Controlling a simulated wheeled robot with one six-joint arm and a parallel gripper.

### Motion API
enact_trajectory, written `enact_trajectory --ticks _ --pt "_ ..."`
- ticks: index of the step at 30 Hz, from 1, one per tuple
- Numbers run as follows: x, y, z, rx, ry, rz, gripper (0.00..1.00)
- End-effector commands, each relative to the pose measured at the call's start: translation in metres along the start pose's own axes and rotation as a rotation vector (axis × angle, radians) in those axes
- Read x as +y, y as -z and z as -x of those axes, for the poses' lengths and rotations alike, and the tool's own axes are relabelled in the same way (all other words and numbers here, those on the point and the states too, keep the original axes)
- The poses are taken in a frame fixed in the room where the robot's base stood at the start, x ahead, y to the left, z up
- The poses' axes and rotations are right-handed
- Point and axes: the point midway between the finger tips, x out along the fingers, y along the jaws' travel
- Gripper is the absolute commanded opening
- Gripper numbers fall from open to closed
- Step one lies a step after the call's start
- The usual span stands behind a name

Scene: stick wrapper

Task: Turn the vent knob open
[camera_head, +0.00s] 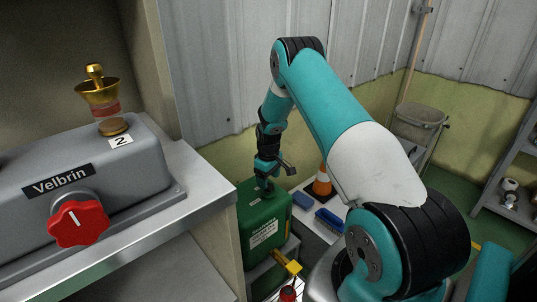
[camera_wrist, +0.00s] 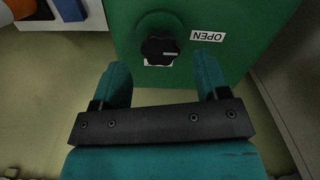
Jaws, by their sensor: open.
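A black lobed knob (camera_wrist: 160,47) sits on a green box in the wrist view. It has a pale mark toward its right side. In the head view my gripper (camera_head: 266,182) is over the top of the green box (camera_head: 262,230), and I cannot make out the black knob there.
A grey Velbrin machine (camera_head: 90,185) with a red knob (camera_head: 78,223) and a brass bell-shaped part (camera_head: 98,88) stands on a metal shelf at left. An orange cone (camera_head: 322,182) and blue items (camera_head: 328,220) are right of the green box. A yellow-handled valve (camera_head: 287,264) is below it.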

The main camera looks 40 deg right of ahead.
Motion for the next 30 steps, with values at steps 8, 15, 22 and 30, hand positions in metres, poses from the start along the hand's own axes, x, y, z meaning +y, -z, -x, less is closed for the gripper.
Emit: enact_trajectory --ticks 8,15,22,30 --pt "0.001 0.001 0.075 0.003 -0.002 0.000 0.69" --pt "0.000 0.000 0.125 0.003 -0.002 0.000 0.69" --pt "0.000 0.000 0.145 0.000 0.000 0.001 0.69" --pt "0.000 0.000 0.146 0.000 0.000 0.001 0.69"
